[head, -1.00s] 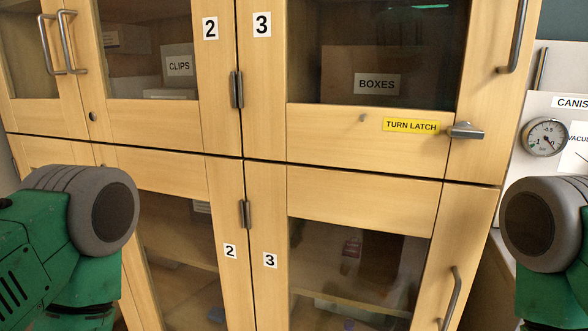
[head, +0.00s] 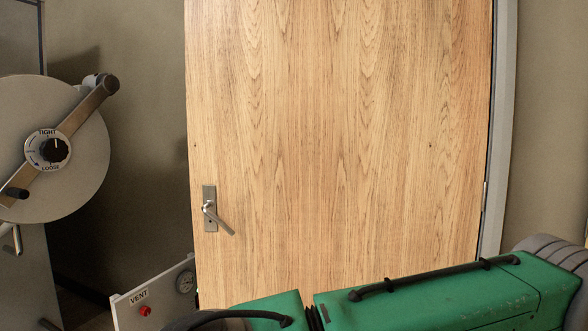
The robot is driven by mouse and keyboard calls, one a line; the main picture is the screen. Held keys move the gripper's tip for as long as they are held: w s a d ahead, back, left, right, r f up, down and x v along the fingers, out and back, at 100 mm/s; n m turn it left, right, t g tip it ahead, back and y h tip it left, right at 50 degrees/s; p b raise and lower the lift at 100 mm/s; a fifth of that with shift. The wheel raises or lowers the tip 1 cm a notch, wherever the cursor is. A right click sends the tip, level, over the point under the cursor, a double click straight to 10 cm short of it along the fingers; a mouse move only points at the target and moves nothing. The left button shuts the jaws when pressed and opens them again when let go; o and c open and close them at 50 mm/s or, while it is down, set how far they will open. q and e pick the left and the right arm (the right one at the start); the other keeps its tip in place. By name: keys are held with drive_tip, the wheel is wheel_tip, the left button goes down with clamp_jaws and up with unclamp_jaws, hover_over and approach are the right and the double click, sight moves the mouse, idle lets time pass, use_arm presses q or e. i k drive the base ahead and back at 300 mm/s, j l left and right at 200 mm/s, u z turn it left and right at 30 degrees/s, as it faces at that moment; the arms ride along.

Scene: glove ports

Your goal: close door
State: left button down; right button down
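A tall wood-grain door (head: 340,140) fills the middle of the head view. A metal lever handle (head: 211,210) sits on a plate near its left edge and slants down to the right. The door's right edge meets a grey frame (head: 504,110), with a hinge visible there. No frame shows along the left edge, where bare wall appears beyond it, so the door looks swung open; the angle is hard to tell. Green links of my arm cross the bottom, in front of the door's lower part. Neither gripper is in view.
At the left, a round grey hatch (head: 85,165) has a bar handle and a TIGHT/LOOSE dial (head: 55,150). A white panel (head: 155,295) marked VENT, with a red button and gauge, stands low beside the door's left edge. The floor is mostly hidden.

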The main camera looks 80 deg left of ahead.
sight(341, 145)
drive_tip(key=u, duration=2.3)
